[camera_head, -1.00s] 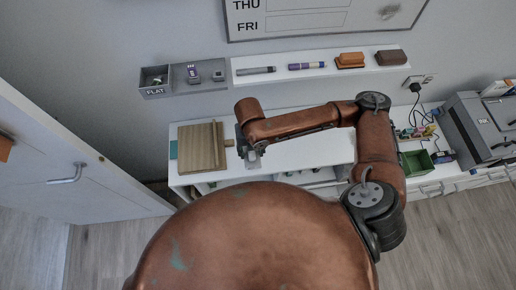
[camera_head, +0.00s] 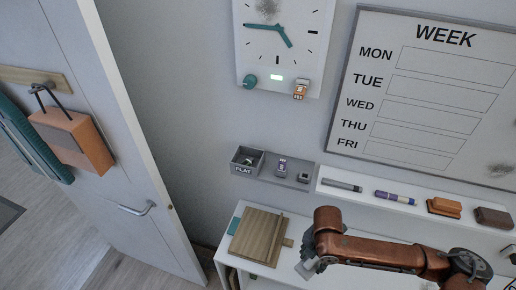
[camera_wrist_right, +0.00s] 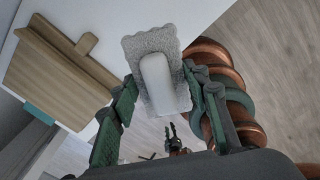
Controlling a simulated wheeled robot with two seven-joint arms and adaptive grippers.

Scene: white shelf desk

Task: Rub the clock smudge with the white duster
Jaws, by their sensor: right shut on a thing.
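The white clock (camera_head: 312,50) is on the wall at the top of the head view, with teal hands. A grey, speckled smudge (camera_head: 268,9) lies on its upper part, cut by the frame's top edge. My right gripper (camera_head: 311,264) is below the clock, over the white desk, apart from the smudge. It is shut on the white duster (camera_wrist_right: 160,82), a fuzzy grey-white pad with a smooth white grip, held between the fingers in the wrist view. Only a small pale part of the duster (camera_head: 305,271) shows in the head view. My left gripper is not in the head view.
A week whiteboard (camera_head: 435,90) hangs right of the clock, with another grey smudge. A white ledge (camera_head: 420,208) holds markers and erasers below it. A grey tray (camera_head: 292,170) is beside it. A wooden board (camera_head: 258,236) lies on the desk. The door (camera_head: 120,150) stands left.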

